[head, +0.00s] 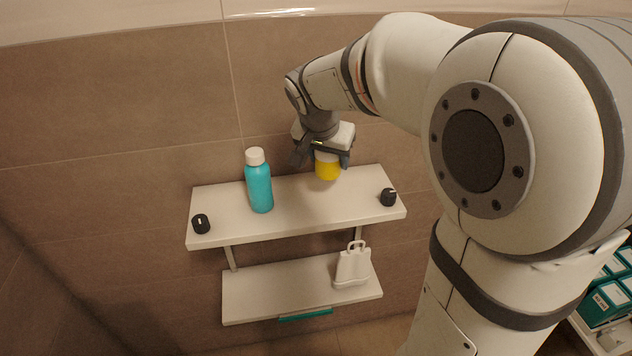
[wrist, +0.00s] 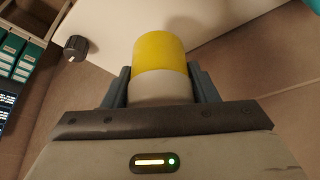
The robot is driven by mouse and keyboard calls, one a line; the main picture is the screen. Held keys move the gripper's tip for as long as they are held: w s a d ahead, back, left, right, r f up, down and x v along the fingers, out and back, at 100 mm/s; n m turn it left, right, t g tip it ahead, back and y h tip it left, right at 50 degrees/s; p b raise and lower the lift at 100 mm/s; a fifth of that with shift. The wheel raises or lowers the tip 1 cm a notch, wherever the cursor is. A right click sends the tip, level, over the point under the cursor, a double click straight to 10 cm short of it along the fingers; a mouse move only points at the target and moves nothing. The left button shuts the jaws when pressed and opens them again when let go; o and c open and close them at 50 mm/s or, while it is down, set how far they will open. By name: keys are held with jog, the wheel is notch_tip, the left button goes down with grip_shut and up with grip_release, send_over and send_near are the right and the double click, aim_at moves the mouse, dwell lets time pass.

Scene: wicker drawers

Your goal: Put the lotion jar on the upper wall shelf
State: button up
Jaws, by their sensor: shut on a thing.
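The lotion jar (head: 327,168) is yellow with a white part at its gripped end. It also shows in the wrist view (wrist: 160,55), between the two fingers. My gripper (head: 329,157) points down over the back right part of the upper wall shelf (head: 310,210) and is shut on the jar. The fingers of my gripper (wrist: 160,80) lie on both sides of the white part. The jar hangs upright with its yellow end down, at or just above the shelf top; I cannot tell whether it touches.
A teal bottle (head: 259,185) with a white cap stands left of the jar on the upper shelf. Black knobs sit near the shelf's left (head: 201,224) and right (head: 388,197) ends. The lower shelf (head: 270,292) carries a white bag-shaped item (head: 352,268). Teal boxes (head: 605,303) stand at far right.

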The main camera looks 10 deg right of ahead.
aim_at(328, 196)
notch_tip(328, 196, down, 3)
jog(key=shift+f, duration=1.9)
jog(key=shift+f, duration=0.1)
jog(key=shift+f, duration=0.15)
jog(key=o, duration=1)
